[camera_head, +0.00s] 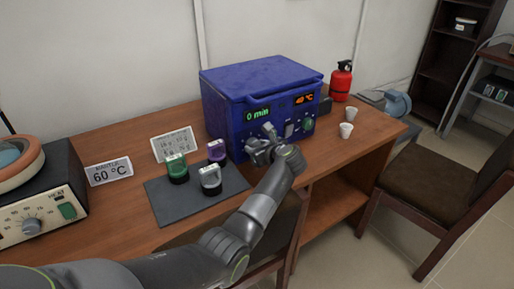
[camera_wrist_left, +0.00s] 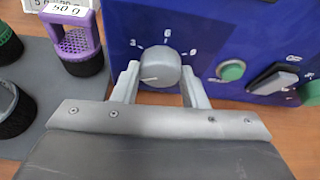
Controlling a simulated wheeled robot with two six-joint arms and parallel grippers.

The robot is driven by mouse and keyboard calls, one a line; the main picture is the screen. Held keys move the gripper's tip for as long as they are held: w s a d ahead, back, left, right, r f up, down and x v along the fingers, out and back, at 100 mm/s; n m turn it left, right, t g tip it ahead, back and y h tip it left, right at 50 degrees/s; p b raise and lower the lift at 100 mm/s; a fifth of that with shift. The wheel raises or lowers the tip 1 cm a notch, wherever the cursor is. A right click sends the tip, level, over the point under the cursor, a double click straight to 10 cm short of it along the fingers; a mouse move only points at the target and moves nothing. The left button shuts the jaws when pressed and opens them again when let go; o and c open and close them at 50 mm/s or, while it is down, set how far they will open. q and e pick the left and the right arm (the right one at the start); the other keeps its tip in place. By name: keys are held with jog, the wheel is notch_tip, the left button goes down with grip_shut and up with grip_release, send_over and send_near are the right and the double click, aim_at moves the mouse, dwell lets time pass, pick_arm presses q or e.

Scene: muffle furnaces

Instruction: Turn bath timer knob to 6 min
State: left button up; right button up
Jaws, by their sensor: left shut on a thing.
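The blue bath (camera_head: 262,95) stands on the wooden table. Its green display (camera_head: 258,112) reads 0 min. In the left wrist view the grey round timer knob (camera_wrist_left: 160,68) is on the blue front panel, with white marks 3, 6 and 9 around its top. A line on the knob points to the left, below the 3. My left gripper (camera_head: 262,148) is at the lower left of the bath front. In the left wrist view my left gripper (camera_wrist_left: 160,78) is shut on the knob, one finger on each side. My right gripper is not in view.
A green push button (camera_wrist_left: 231,70) and a rocker switch (camera_wrist_left: 276,80) sit right of the knob. A dark mat (camera_head: 165,205) with green, purple and white-topped baskets lies left of my arm. Small white cups (camera_head: 346,131) and a red extinguisher (camera_head: 341,82) stand at the right.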

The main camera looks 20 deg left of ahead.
pick_arm(q)
jog(key=shift+w+m+g, duration=0.1)
jog(key=shift+m+g, duration=0.2)
jog(key=shift+m, duration=0.2)
jog(key=shift+d+f+m+g+y+b, duration=0.1)
jog(key=shift+m+g+y+b, duration=0.35)
jog(key=shift+m+b, duration=0.35)
jog(key=shift+m+y+b, duration=0.35)
jog(key=shift+m+b, duration=0.15)
jog(key=shift+b, duration=0.05)
jog(key=shift+g, duration=0.35)
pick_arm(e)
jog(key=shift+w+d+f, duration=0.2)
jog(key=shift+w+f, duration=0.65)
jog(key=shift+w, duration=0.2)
pick_arm(q)
jog(key=shift+m, duration=0.3)
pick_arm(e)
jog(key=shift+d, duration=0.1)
pick_arm(q)
jog(key=o, duration=1)
jog(key=shift+w, duration=0.1)
